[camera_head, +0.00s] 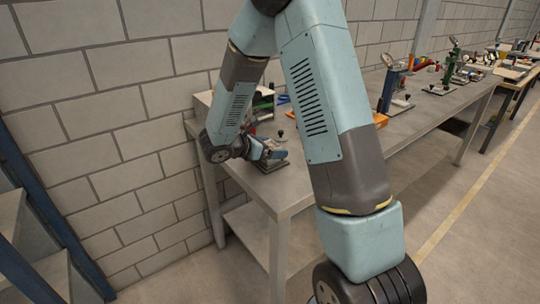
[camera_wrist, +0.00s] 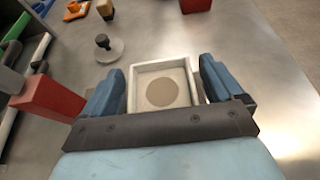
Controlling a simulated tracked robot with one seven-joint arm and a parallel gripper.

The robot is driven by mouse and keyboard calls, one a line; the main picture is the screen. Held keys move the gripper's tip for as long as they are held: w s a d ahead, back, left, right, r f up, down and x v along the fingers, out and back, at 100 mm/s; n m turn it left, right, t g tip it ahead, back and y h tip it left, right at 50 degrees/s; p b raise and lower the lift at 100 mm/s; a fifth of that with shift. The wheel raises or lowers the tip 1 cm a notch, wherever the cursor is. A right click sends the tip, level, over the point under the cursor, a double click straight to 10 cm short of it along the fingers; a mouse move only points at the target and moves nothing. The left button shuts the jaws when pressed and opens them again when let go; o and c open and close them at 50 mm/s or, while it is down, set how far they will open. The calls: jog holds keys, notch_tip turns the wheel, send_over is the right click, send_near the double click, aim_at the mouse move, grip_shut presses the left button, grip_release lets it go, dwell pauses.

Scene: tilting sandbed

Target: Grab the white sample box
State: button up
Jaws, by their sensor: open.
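The white sample box (camera_wrist: 133,90) shows in the wrist view as a square, open-topped tray with a round beige patch inside. My gripper (camera_wrist: 160,76) is open, with one blue finger on the left of the box and one on the right. A narrow gap shows by the right finger; whether the left finger touches the box I cannot tell. The near edge of the box is hidden by my gripper's dark bar. In the head view my gripper (camera_head: 268,151) is low over the near end of the grey workbench (camera_head: 285,197), and I cannot make out the box there.
In the wrist view a red block (camera_wrist: 52,97) stands close to the left finger. Bare metal bench lies to the right. A block wall stands behind the bench.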

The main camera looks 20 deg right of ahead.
jog(key=shift+w+d+f, duration=0.15)
jog(key=shift+d+f, duration=0.05)
jog(key=shift+d, duration=0.2)
jog(key=c, duration=1.3)
jog(key=shift+c, duration=0.2)
jog(key=shift+r, duration=0.15)
